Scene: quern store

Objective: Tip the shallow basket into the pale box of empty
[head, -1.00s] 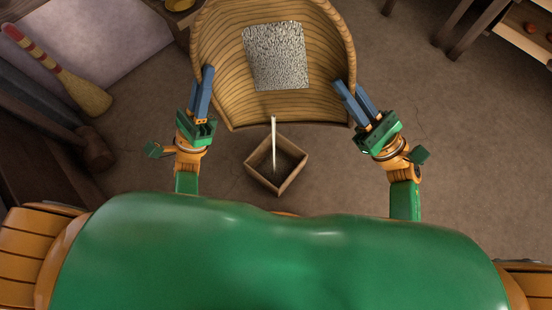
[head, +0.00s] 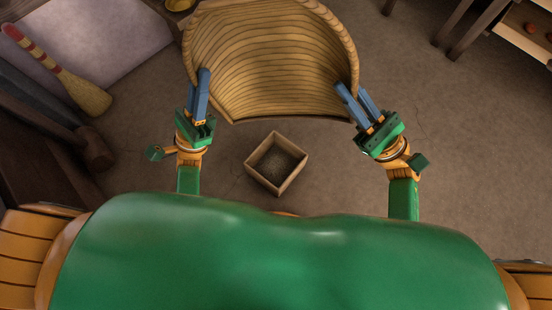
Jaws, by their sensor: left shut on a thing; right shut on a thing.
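The shallow basket (head: 270,65) is a wide woven scoop at the top middle of the head view. It is tilted with its open edge toward me, and its inside looks bare. My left gripper (head: 203,78) is shut on its left rim. My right gripper (head: 350,94) is shut on its right rim. The pale box (head: 293,177) stands on the floor below the basket's front edge, between my arms.
A broom (head: 75,85) with a red-striped handle lies at the left, by a pale slab (head: 110,30). A wooden mallet (head: 93,150) is below it. Dark table legs (head: 465,30) and a shelf (head: 520,40) are at the upper right. The floor on the right is clear.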

